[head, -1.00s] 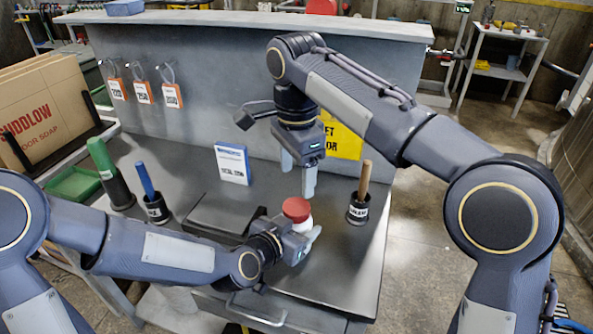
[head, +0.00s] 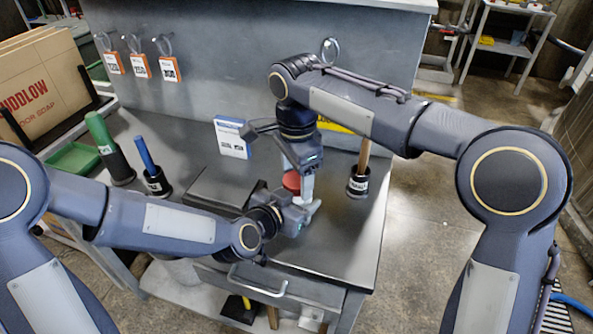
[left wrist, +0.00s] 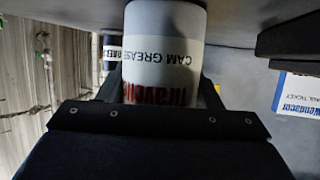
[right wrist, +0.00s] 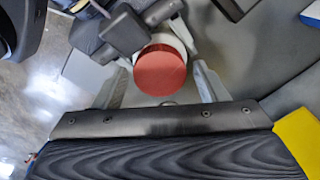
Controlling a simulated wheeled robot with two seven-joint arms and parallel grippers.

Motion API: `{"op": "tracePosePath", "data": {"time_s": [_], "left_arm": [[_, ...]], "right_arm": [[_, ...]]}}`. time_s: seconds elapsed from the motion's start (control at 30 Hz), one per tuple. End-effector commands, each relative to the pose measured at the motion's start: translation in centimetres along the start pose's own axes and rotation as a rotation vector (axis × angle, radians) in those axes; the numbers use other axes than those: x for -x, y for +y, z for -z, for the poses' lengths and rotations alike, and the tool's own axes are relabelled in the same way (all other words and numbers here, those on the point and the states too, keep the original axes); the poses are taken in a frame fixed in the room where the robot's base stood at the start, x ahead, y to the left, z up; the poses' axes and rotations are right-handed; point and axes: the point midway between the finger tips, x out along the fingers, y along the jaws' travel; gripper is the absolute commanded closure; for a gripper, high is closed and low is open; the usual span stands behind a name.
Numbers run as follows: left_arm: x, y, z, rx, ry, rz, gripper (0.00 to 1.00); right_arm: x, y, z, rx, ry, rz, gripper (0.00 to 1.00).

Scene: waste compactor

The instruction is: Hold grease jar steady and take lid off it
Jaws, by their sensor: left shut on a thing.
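The grease jar (left wrist: 163,48) is white with dark and red print and is gripped between the fingers of my left gripper (head: 304,208). It is held at the front part of the grey bench. Its round red lid (right wrist: 161,71) is on the jar and also shows in the head view (head: 291,181). My right gripper (right wrist: 161,88) points down over the jar. Its fingers stand open on either side of the lid, with a small gap visible at each side. In the head view the right fingers partly hide the lid and jar.
A wooden-handled tool in a black holder (head: 358,184) stands just right of the jar. Black holders with a blue handle (head: 146,155) and a green handle (head: 100,132) stand left. A white-and-blue card (head: 232,137) stands behind. The bench's right front is clear.

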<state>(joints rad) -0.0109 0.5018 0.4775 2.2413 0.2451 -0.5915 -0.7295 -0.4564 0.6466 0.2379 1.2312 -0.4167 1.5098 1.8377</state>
Motion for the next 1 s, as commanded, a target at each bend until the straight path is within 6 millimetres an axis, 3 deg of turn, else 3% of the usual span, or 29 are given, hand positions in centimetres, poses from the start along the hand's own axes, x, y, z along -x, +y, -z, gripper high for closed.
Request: {"op": "tracePosePath", "data": {"time_s": [0.03,0.3,0.47,0.57,0.8,1.0], "left_arm": [[0.0,0.0,0.03,0.0,0.001,0.0,1.0],[0.0,0.0,0.03,0.0,0.001,0.0,1.0],[0.0,0.0,0.03,0.0,0.001,0.0,1.0],[0.0,0.01,0.04,0.0,0.001,0.0,1.0],[0.0,0.01,0.04,0.0,0.001,0.0,1.0],[0.0,0.01,0.04,0.0,0.001,0.0,1.0]], "right_arm": [[0.01,0.0,0.0,0.0,0.0,0.0,0.41],[0.02,0.0,0.01,0.0,0.0,0.0,0.76],[0.03,-0.01,0.01,0.05,0.0,0.0,0.78],[0.05,-0.01,0.01,0.205,0.0,0.0,0.78],[0.08,-0.03,0.01,0.789,-0.001,-0.001,0.78],[0.1,-0.05,0.03,1.1,-0.001,-0.001,0.78]]}}
